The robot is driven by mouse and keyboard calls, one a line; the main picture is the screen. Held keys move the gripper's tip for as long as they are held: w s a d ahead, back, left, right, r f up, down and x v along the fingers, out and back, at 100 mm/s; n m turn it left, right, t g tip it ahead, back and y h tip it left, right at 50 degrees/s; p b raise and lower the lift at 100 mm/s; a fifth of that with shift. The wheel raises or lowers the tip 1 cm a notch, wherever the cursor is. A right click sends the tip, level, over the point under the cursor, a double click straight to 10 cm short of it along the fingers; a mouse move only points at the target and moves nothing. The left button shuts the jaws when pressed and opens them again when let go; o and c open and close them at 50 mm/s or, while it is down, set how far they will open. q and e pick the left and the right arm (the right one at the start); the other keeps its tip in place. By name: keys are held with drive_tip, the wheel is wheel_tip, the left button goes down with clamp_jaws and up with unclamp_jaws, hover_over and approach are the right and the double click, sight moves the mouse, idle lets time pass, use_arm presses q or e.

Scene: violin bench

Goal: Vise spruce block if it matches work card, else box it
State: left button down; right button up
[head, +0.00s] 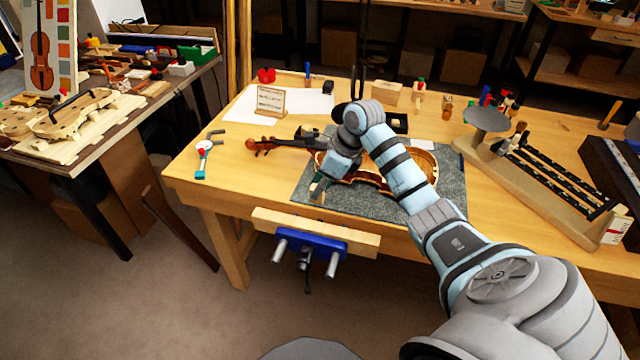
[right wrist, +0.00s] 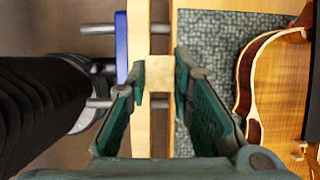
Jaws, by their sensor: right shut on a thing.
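My right gripper (head: 318,190) is above the front left part of the grey mat, near the bench's front edge. In the right wrist view, my right gripper (right wrist: 160,78) is shut on a small pale spruce block (right wrist: 160,73), held between both fingertips. The block appears over the strip between the vise and the mat; its height is hard to tell. The blue vise (head: 310,240) with its wooden jaw (head: 352,238) is on the bench front; its blue body (right wrist: 121,45) shows left of the block. The work card (head: 270,99) stands at the back left. My left gripper is not in view.
A violin body (head: 423,162) lies on the grey mat (head: 307,190), partly behind my arm. A violin neck (head: 262,147) and a teal-handled tool (head: 203,160) lie left. A pale wooden box or block (head: 386,92) is at the back. A long wooden rack (head: 540,188) stands right.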

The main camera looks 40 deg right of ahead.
sight(324, 196)
drive_tip(key=shift+f+b, duration=1.5)
drive_tip(key=shift+f, duration=0.9)
drive_tip(key=shift+f+b, duration=1.1)
drive_tip(key=shift+f, duration=0.35)
drive_tip(key=shift+r, duration=0.15)
drive_tip(key=shift+r+p, duration=1)
drive_tip(key=shift+r, duration=0.05)
drive_tip(key=shift+f+b, duration=0.85)
drive_tip(key=shift+f, duration=0.3)
drive_tip(key=o, duration=1)
drive_tip(key=shift+c, duration=0.2)
